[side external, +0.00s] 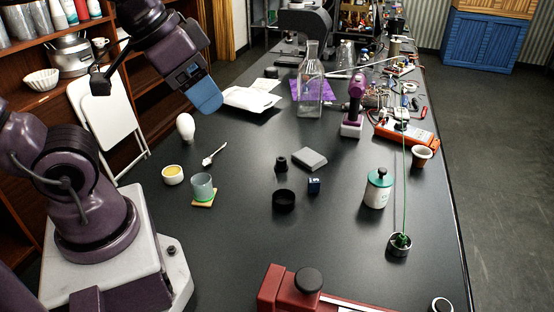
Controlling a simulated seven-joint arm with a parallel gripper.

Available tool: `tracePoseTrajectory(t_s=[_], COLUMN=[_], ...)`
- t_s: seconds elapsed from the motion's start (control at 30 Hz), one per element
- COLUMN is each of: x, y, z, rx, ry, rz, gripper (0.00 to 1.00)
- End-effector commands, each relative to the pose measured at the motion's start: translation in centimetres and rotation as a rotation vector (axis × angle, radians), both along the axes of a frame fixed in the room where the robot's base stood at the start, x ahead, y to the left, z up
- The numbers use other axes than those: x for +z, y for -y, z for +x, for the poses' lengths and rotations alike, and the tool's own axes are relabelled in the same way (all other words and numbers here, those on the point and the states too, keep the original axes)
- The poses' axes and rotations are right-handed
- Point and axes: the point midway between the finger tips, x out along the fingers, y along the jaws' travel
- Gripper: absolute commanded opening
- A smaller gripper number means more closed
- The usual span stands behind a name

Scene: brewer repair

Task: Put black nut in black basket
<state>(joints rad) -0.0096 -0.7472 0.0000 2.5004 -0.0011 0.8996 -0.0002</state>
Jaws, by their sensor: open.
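A small black piece (281,164), which looks like the black nut, stands on the dark table near the middle. A round, low black ring-shaped container (284,201), which looks like the black basket, sits on the table a little nearer the camera. It looks empty, though its dark inside is hard to see. My gripper (207,97) is at the upper left, raised above the table and apart from both. Its blue end points down and to the right. It is open and nothing shows in it.
A red device (283,290) is at the front.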

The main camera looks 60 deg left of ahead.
Motion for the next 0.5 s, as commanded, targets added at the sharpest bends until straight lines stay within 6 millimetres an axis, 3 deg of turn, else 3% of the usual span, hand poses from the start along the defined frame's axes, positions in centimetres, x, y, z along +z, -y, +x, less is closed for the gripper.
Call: tracePoseTrajectory(t_s=[0.17, 0.33, 0.5], x=[-2.3, -4.1, -6.7], y=[-1.4, -4.0, -7.3], z=[1.2, 5.0, 9.5], rx=[0.066, 0.115, 0.012], ry=[-0.131, -0.273, -0.388], rz=[-0.003, 0.002, 0.035], gripper=[0.60, 0.60, 0.60])
